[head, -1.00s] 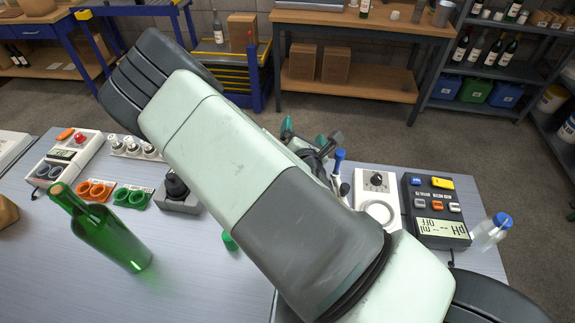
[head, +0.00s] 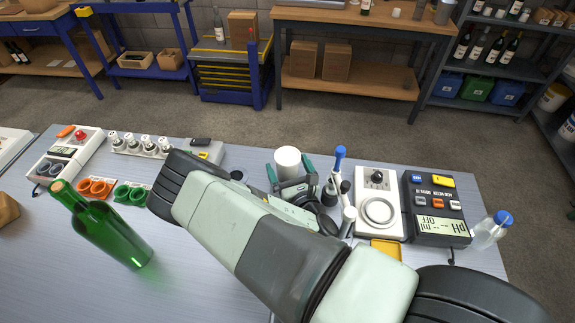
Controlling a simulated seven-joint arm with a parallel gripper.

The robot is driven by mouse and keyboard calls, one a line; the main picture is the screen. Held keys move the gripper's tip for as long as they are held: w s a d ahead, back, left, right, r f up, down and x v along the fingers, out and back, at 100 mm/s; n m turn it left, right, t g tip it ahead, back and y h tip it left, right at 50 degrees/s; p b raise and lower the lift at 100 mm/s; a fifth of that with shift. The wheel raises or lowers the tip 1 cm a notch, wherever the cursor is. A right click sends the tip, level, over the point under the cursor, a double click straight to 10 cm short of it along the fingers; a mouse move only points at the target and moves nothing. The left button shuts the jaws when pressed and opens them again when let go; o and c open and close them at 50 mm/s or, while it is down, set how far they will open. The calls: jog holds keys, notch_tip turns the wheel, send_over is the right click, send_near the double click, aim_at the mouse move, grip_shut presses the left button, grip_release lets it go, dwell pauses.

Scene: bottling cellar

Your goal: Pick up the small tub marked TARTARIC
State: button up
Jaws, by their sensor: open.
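A small white tub (head: 288,156) stands on the grey bench behind the middle of my arm in the head view. No lettering on it can be read, so I cannot tell if it is marked TARTARIC. My gripper (head: 291,171) has two teal fingers spread apart, one showing on each side of the tub. I cannot tell how deep the tub sits between them or whether they touch it. My wrist and arm hide the tub's lower part and the bench in front of it.
A white stirrer plate (head: 378,209), a pH meter (head: 437,209) and a blue-capped bottle (head: 490,231) are further right. A green bottle (head: 110,232) stands at left, near orange (head: 96,187) and green cups (head: 130,194).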

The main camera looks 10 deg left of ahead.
jog(key=shift+r+x, duration=0.15)
jog(key=shift+x, duration=0.55)
jog(key=shift+r+x, duration=0.1)
jog(key=shift+x, duration=0.65)
jog(key=c, duration=1.3)
